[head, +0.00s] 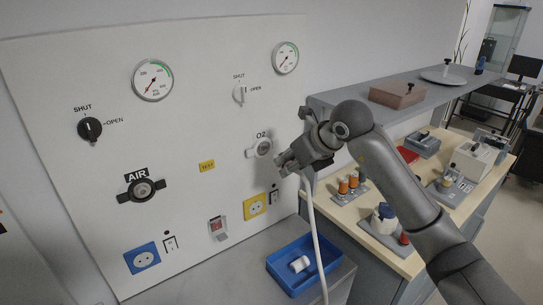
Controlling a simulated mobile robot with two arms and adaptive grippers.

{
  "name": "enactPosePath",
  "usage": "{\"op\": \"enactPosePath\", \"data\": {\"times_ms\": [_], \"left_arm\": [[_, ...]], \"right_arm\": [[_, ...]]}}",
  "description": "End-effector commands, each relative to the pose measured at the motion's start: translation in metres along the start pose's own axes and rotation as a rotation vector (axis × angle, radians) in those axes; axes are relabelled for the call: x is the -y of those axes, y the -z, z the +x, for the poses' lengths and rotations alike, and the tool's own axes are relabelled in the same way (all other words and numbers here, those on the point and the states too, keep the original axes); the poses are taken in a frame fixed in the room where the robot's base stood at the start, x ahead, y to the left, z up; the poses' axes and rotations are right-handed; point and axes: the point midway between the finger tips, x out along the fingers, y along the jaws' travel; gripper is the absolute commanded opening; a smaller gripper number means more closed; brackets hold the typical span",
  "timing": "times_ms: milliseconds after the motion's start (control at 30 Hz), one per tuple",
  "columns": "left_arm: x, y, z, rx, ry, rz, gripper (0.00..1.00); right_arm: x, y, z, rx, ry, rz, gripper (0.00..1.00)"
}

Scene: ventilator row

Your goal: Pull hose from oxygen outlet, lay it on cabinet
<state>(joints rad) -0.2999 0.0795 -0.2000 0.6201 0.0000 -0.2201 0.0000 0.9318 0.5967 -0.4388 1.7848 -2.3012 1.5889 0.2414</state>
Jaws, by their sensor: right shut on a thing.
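The oxygen outlet (263,148), marked O2, is a round fitting with side lugs on the white wall panel. My right gripper (287,163) is just right of and below it in the picture, shut on the hose. The pale hose (314,232) hangs from the gripper past the blue tray to the bottom edge. The hose's end is hidden in the gripper; the outlet's face shows, and I see no hose on it. The grey cabinet top (235,282) lies below the panel. My left gripper is not in view.
A blue tray (283,277) with a white roll (299,264) stands on the cabinet top; bare surface shows left of it. The panel carries gauges, knobs, an AIR outlet (142,188) and sockets. A wooden counter (352,208) with several items is at right, under a grey shelf (435,92).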

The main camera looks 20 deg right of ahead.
Motion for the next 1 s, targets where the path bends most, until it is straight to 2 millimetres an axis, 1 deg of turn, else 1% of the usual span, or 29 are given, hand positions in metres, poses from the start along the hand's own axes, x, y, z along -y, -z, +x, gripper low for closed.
{"op": "enactPosePath", "data": {"times_ms": [633, 1000], "left_arm": [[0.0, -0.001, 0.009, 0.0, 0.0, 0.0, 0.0], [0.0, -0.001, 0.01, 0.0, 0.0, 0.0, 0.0]], "right_arm": [[0.0, 0.019, -0.018, 0.002, 0.0, 0.0, 0.0], [0.0, 0.021, -0.021, 0.001, 0.0, 0.001, 0.0]]}}
